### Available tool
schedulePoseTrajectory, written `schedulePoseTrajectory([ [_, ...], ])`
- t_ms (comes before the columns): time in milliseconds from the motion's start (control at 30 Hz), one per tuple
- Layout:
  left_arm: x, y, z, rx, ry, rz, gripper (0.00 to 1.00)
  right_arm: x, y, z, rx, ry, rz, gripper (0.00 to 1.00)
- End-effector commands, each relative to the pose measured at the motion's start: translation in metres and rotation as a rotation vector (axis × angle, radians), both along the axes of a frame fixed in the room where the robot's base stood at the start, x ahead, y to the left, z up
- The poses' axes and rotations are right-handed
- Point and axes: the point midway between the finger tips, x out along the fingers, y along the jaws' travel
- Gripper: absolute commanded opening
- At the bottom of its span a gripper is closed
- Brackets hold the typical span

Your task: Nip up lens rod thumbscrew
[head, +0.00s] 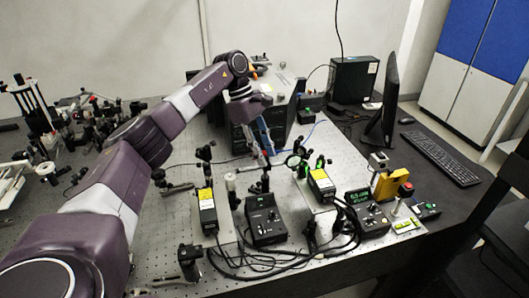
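My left arm comes in from the lower left and reaches over the optical bench (150,215). My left gripper (265,143) points down above the middle of the bench, among small posts and mounts. It is small and dark here, and I cannot tell whether its fingers are open or shut. A round lens-like mount with a green rim (293,160) stands on a post just right of and below the gripper. The lens rod thumbscrew is too small to make out. My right gripper is not in view.
A black control box (265,221), yellow-labelled modules (207,208) (321,183) and a display box (367,213) stand at the front, with loose black cables. A monitor (383,105) and keyboard (442,158) are at the right. Optics clutter the left. Bare bench lies at front left.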

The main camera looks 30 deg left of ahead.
Motion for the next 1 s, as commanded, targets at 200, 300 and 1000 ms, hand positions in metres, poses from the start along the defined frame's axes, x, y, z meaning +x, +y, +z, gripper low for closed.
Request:
schedulePoseTrajectory([
  [200, 0.0, 0.002, 0.006, 0.0, 0.0, 0.0, 0.29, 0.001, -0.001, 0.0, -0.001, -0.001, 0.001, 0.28],
  [300, 0.0, 0.008, 0.02, -0.001, -0.001, 0.001, 0.29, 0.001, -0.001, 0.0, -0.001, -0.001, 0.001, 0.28],
  [1000, -0.004, 0.047, 0.111, -0.001, 0.0, 0.001, 0.29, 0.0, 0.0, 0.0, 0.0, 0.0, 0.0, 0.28],
])
